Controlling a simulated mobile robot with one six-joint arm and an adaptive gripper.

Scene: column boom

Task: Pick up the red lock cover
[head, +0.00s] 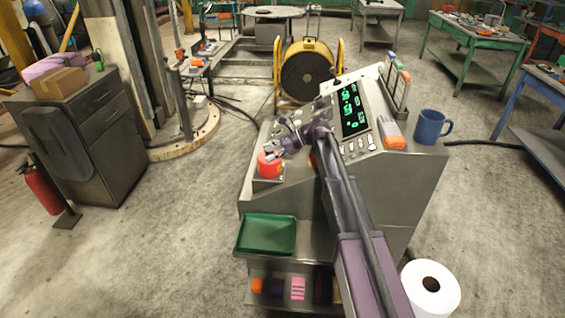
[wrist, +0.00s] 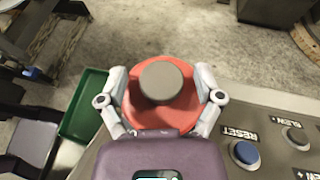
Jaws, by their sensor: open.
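The red lock cover (head: 268,165) sits on a small box at the left front of the grey console (head: 415,175). In the wrist view the red lock cover (wrist: 160,116) is a round red piece with a grey round knob in its middle. My gripper (head: 273,154) is at the cover. In the wrist view my gripper (wrist: 162,74) has its pale fingers open, one on each side of the cover. I cannot tell whether they touch it. The cover's near edge is hidden behind my gripper body.
A blue RESET button (wrist: 245,154) and dark knobs lie right of the cover in the wrist view. A green tray (head: 266,235) is on the ledge below. A blue mug (head: 430,126) and an orange-white object (head: 392,134) stand on the console's right.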

